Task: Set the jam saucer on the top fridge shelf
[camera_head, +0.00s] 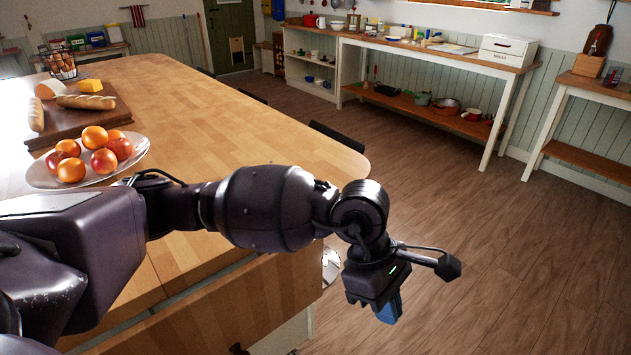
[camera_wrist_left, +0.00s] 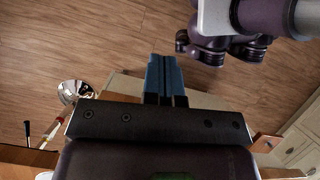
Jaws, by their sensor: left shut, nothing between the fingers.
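My left gripper (camera_head: 388,310) hangs over the wooden floor, just past the near right corner of the island. Its blue fingers point down, shut together and empty. They also show in the left wrist view (camera_wrist_left: 166,78), pressed side by side above the floor. I cannot make out a jam saucer or a fridge in either view. My left arm hides part of the island top and its near edge. My right gripper is not in view.
The wooden island (camera_head: 200,110) fills the left, with a fruit platter (camera_head: 42,180) and a bread board (camera_head: 115,115). A shiny round metal thing (camera_wrist_left: 72,90) is beside it. A side table (camera_head: 500,62) stands at the back wall. The floor (camera_head: 480,230) at right is clear.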

